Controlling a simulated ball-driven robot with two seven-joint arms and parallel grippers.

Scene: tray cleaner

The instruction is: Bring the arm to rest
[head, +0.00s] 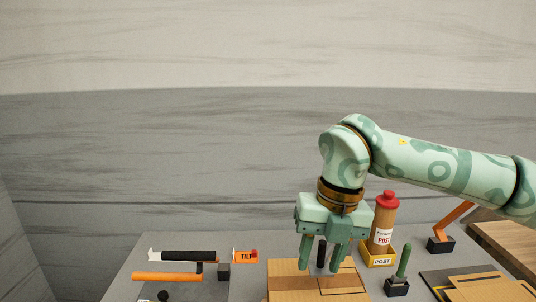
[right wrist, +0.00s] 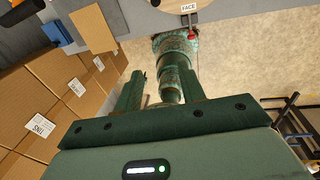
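My right arm comes in from the right in the head view. Its gripper (head: 320,267) points down over a brown board or box top (head: 290,285) near the front of the table. The two fingers are apart. A black upright piece (head: 321,253) shows between them, and I cannot tell whether it is between the fingers or behind them. In the right wrist view the fingers (right wrist: 163,85) are also apart, with no held object visible. My left arm and gripper are not in view.
A red-capped bottle (head: 383,222) stands in a yellow POST holder (head: 378,259) right of the gripper. A green-handled tool (head: 403,262) and an orange arm-like piece (head: 455,220) stand farther right. Black (head: 188,256) and orange (head: 165,277) handled tools lie left. Cardboard boxes (right wrist: 60,85) are stacked.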

